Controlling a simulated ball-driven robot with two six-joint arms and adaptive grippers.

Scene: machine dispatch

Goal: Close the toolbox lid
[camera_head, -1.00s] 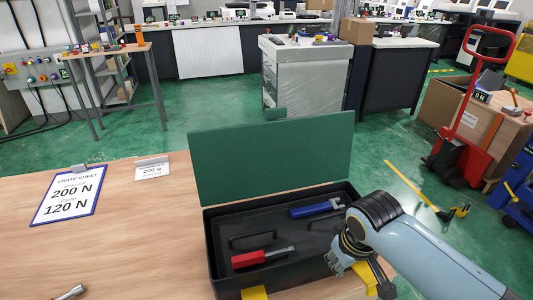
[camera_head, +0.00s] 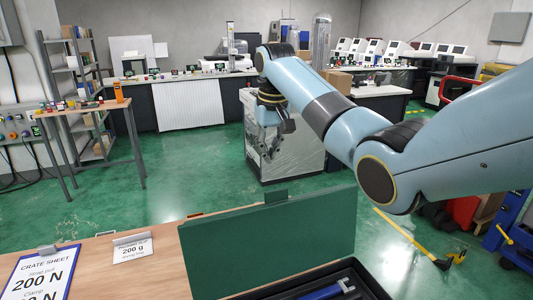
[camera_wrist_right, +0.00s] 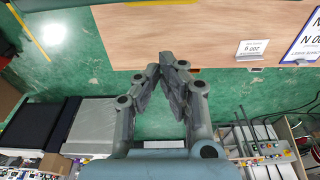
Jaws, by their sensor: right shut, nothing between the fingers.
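The toolbox stands on the wooden table, with its dark green lid (camera_head: 270,245) open and upright at the back. Only the rear part of the black box (camera_head: 372,282) shows at the bottom of the head view, with a blue-handled tool (camera_head: 326,292) inside; its front is out of frame. My right gripper (camera_head: 266,155) is raised above and beyond the lid, pointing down, apart from it. In the right wrist view its fingers (camera_wrist_right: 170,62) meet at the tips, shut and empty. My left gripper is in neither view.
A crate sheet (camera_head: 40,275) and a small 200 g card (camera_head: 132,246) lie on the table's left (camera_head: 150,280). Green floor is behind the table edge. A grey cabinet (camera_head: 290,160) stands farther back, and a small side table (camera_head: 85,108) is at left.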

